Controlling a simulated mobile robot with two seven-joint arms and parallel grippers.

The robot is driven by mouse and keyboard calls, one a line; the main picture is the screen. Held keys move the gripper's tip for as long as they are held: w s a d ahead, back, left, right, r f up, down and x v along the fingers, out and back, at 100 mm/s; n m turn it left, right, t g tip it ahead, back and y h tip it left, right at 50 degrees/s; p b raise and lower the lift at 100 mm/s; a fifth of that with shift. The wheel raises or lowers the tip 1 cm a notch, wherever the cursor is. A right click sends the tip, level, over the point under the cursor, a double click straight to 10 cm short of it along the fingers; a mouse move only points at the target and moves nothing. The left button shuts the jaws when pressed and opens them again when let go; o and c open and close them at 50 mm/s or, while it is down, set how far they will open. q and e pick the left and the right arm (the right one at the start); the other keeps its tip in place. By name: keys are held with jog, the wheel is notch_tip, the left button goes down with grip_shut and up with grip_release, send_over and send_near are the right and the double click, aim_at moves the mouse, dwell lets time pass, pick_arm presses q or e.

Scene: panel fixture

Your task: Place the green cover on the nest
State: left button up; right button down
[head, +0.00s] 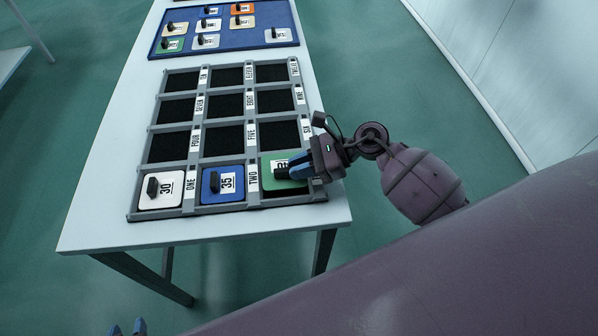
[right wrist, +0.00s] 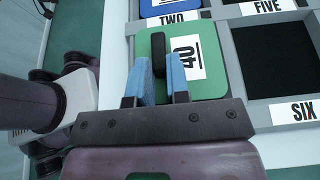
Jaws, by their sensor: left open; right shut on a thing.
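The green cover (head: 270,181), labelled 40, has a black handle and is at the near right nest of the grey panel fixture (head: 142,215). It also shows in the right wrist view (right wrist: 215,88). My right gripper (head: 289,167) is shut on the handle, its blue fingers on either side of it. Some black nest floor shows at the cover's near edge; I cannot tell whether it is seated or held just above. That nest's label is hidden. My left gripper (head: 127,328) shows only its blue fingertips at the bottom edge, open and apart from everything.
A white cover (head: 174,200) labelled 30 sits beside ONE, and a blue cover (head: 210,192) labelled 35 beside TWO. The other nests are empty and black. A blue tray (head: 240,54) with several covers lies at the table's far end. The white table (head: 90,225) has bare margins.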

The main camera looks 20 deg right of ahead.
jog(key=shift+f, duration=1.25)
jog(key=shift+f, duration=0.15)
jog(key=c, duration=1.1)
grip_release()
jog(key=v, duration=1.2)
jog(key=shift+b, duration=0.35)
